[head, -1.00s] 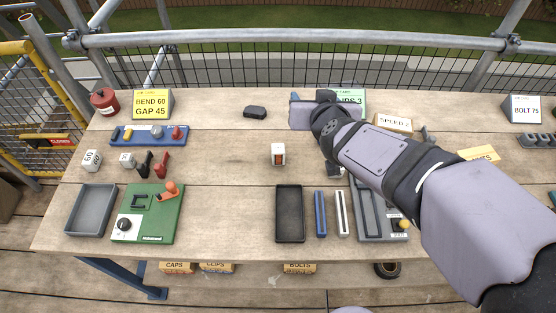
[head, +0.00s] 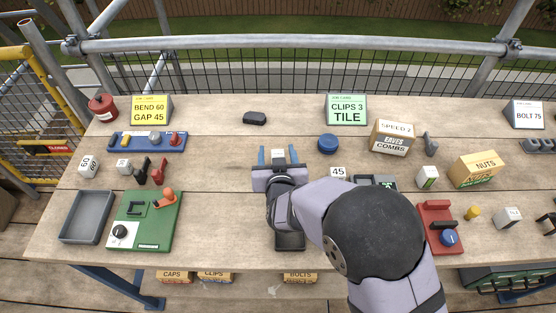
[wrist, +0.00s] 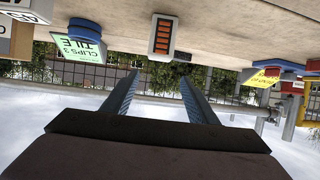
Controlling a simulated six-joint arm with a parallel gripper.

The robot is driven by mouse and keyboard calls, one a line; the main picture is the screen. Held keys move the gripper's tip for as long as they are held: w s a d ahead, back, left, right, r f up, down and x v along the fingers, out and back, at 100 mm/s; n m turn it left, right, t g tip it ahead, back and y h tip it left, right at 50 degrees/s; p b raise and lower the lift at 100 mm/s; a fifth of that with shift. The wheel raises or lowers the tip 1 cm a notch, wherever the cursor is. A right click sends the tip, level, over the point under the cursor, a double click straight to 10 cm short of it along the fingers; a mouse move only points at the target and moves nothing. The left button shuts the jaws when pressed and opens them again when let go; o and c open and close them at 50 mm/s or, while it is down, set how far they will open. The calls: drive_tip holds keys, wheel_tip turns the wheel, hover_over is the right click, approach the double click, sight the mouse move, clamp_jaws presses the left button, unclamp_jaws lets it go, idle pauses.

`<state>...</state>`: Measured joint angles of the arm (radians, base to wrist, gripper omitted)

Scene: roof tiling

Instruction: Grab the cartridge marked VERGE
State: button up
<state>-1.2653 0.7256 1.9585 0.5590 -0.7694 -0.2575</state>
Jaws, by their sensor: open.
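A small white cartridge with an orange-red striped face (wrist: 163,37) stands on the bench; in the head view its pale top (head: 278,154) shows between my fingers. No word VERGE is readable on it. My gripper (wrist: 160,78) is open and empty, its two blue fingers pointing toward this cartridge, one to each side in the picture. In the head view the fingers reach past the wrist toward the back of the bench. Another white cartridge with a green face (head: 428,177) stands farther right; its marking is not readable either.
A green "CLIPS 3 TILE" sign (head: 346,109), a round blue piece (head: 328,144) and a white "45" block (head: 338,173) stand to the right. A dark lump (head: 255,118) lies behind. My arm covers much of the front middle.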

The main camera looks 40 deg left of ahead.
wheel_tip(320, 180, down, 4)
drive_tip(key=shift+r, duration=0.25)
drive_tip(key=shift+d+p+x, duration=0.2)
drive_tip(key=shift+p+x, duration=1.15)
drive_tip(key=shift+x, duration=2.3)
drive_tip(key=shift+w+f, duration=0.1)
drive_tip(key=shift+w, duration=0.1)
drive_tip(key=shift+c, duration=0.3)
drive_tip(key=c, duration=1.1)
